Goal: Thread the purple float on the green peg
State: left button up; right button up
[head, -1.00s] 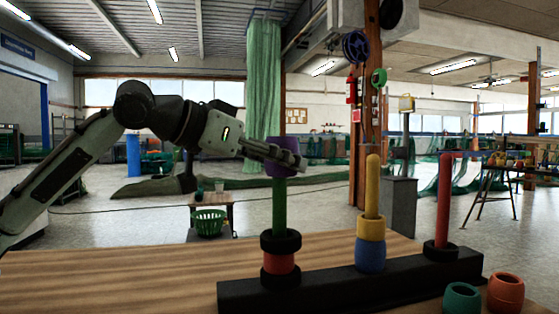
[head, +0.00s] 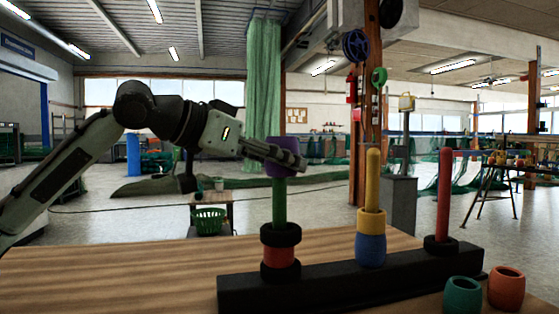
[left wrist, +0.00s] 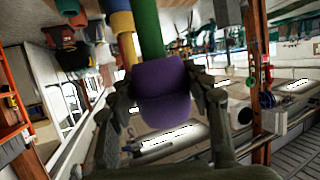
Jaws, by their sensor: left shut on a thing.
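The purple float (head: 283,158) is in my left gripper (head: 291,159), which is shut on it at the upper end of the green peg (head: 279,202). In the head view the peg runs up to the float's lower edge, and its tip is hidden. The left wrist view shows the purple float (left wrist: 163,92) between the two fingers, with the green peg (left wrist: 146,30) running straight to it. I cannot tell whether the tip is inside the float or behind it. Black and red floats (head: 280,256) sit low on the green peg. My right gripper is not in view.
The black base (head: 330,283) also carries a yellow peg (head: 373,180) with yellow and blue floats, and a red peg (head: 444,195) with a black one. Loose teal (head: 462,293) and orange (head: 506,288) floats stand front right. The wooden table (head: 120,275) is clear on the left.

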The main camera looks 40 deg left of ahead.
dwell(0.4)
pick_arm(q)
jog(key=o, duration=1.2)
jog(key=v, duration=1.2)
